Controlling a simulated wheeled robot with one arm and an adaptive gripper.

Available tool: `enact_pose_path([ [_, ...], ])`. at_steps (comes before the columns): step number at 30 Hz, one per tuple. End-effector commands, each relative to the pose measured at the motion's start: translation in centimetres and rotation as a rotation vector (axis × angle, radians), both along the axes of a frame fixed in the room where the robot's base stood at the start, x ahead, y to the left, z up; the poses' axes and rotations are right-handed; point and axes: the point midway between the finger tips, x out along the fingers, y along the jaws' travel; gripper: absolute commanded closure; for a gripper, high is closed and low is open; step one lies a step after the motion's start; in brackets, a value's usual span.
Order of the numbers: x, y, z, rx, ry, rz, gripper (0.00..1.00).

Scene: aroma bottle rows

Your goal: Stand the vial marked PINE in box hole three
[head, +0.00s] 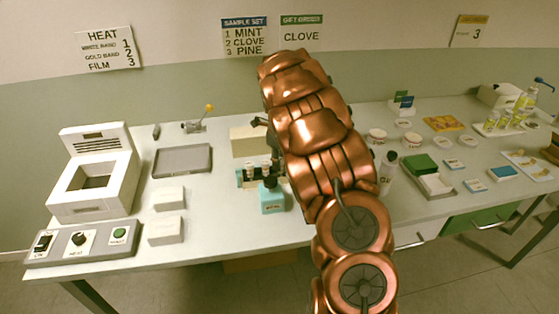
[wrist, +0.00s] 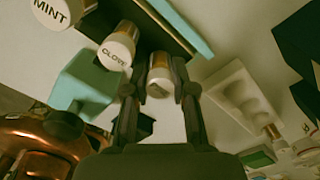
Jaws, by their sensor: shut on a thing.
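My gripper (wrist: 160,90) is shut on a white-capped vial (wrist: 160,68) in the wrist view; the lettering on its cap cannot be read. The vials marked MINT (wrist: 57,11) and CLOVE (wrist: 117,50) stand in a line to its left, at the green box (wrist: 183,28). The held vial is at the same box, at the end of this line; I cannot tell whether its base is in a hole.
A teal bottle (head: 271,198) with a dark cap stands just in front of the box; it also shows in the wrist view (wrist: 84,85). A cream block (head: 249,141) is behind. A grey tray (head: 182,160) lies to the left.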

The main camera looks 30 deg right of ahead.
Motion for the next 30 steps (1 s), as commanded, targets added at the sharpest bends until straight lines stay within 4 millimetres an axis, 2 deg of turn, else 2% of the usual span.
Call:
enact_pose_path([
  [2,0.0,0.0,-0.2,0.000,0.000,0.000,0.97],
  [3,0.0,0.0,-0.2,0.000,0.000,0.000,0.71],
  [9,0.0,0.0,-0.2,0.000,0.000,0.000,0.50],
  [21,0.1,0.0,0.4,-0.001,-0.001,0.000,0.50],
  [26,0.2,-0.1,2.4,-0.004,-0.008,0.001,0.50],
  [30,0.1,-0.1,5.0,-0.003,-0.008,0.001,0.50],
])
